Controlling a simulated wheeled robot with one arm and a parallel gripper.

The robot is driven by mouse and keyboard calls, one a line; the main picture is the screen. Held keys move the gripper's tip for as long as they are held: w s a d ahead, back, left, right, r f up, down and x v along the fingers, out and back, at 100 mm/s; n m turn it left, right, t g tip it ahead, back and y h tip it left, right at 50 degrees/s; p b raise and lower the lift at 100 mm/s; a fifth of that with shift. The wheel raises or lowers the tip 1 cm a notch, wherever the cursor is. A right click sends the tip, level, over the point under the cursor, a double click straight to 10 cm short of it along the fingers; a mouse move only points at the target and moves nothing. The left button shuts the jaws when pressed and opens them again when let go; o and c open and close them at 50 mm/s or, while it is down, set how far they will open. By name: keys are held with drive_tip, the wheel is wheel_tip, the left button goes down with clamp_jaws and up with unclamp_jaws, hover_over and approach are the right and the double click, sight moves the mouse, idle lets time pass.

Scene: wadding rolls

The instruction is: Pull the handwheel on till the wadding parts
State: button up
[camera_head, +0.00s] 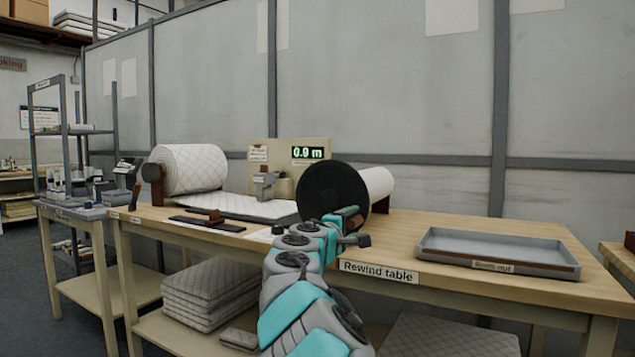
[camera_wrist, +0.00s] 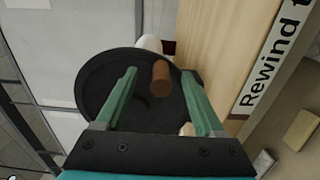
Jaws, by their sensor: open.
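The handwheel (camera_head: 322,188) is a black disc at the front of the rewind roll; in the wrist view its dark face (camera_wrist: 92,85) fills the middle. Its brown handle (camera_wrist: 161,80) shows between the fingers of my open gripper (camera_wrist: 158,75), with gaps on both sides and nearer the right finger. In the head view my gripper (camera_head: 350,217) is at the wheel's lower right, and the handle cannot be made out. The quilted wadding roll (camera_head: 187,170) is at the left. A flat wadding sheet (camera_head: 235,205) runs from it toward the wheel, whole where visible.
The green display (camera_head: 308,153) reads 0.9 m. A grey tray (camera_head: 450,262) lies on the right of the rewind table (camera_head: 410,225). A dark bar with a brown knob (camera_head: 214,215) lies at the front left. Folded wadding (camera_head: 210,290) is stacked on the lower shelf.

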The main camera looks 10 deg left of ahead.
drive_tip(key=b+v, duration=0.1)
drive_tip(key=v, duration=0.8)
drive_tip(key=shift+s+b, duration=0.3)
drive_tip(key=shift+r, duration=0.1)
